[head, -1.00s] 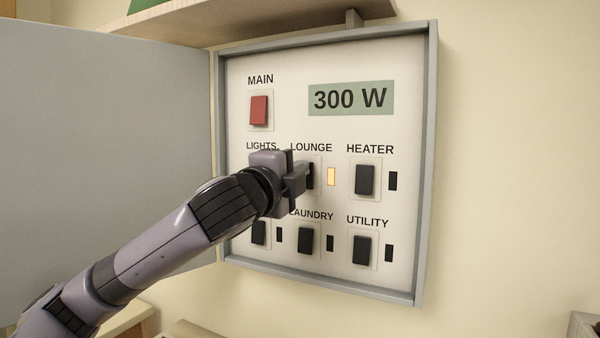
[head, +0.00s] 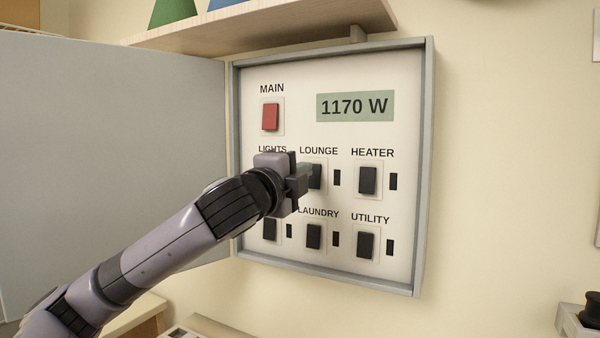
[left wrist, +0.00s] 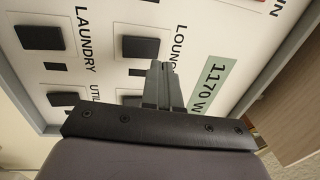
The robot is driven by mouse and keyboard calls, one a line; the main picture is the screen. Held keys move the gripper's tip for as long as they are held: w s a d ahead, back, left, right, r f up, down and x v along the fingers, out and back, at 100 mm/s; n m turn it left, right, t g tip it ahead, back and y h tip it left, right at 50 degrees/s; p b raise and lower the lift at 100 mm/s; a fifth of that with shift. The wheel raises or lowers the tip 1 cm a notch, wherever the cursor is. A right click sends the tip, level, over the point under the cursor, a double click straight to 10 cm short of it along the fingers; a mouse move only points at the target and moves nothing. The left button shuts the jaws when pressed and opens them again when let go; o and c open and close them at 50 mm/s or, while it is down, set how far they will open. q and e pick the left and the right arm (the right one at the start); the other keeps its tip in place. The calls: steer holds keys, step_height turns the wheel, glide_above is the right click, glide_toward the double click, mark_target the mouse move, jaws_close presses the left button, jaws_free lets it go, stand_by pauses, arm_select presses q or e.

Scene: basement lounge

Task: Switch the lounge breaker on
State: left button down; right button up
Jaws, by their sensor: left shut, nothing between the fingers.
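The open breaker panel (head: 430,120) on the wall has a dark LOUNGE switch (head: 317,177) in its upper row. The lamp beside it (head: 337,178) is dark. The display (head: 355,106) reads 1170 W. My left gripper (head: 304,178) is shut and empty, its fingertips at the left side of the LOUNGE switch and hiding part of it; I cannot tell if they touch. In the left wrist view the shut fingers (left wrist: 162,85) point toward the LOUNGE switch (left wrist: 141,46). My right gripper is not in view.
The red MAIN switch (head: 270,117) is above. The HEATER (head: 367,180), LAUNDRY (head: 314,236) and UTILITY (head: 365,245) switches are close by, their lamps dark. My arm hides the LIGHTS switch. The grey door (head: 110,150) stands open at left; a shelf (head: 260,24) is above.

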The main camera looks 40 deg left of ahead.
arm_select(q)
steer(key=s+d+r+b, duration=0.1)
steer(key=s+d+b, duration=0.1)
steer(key=s, duration=0.8)
steer(key=shift+d+r+b, duration=0.15)
steer(key=shift+d+b, duration=0.15)
steer(key=shift+d, duration=0.25)
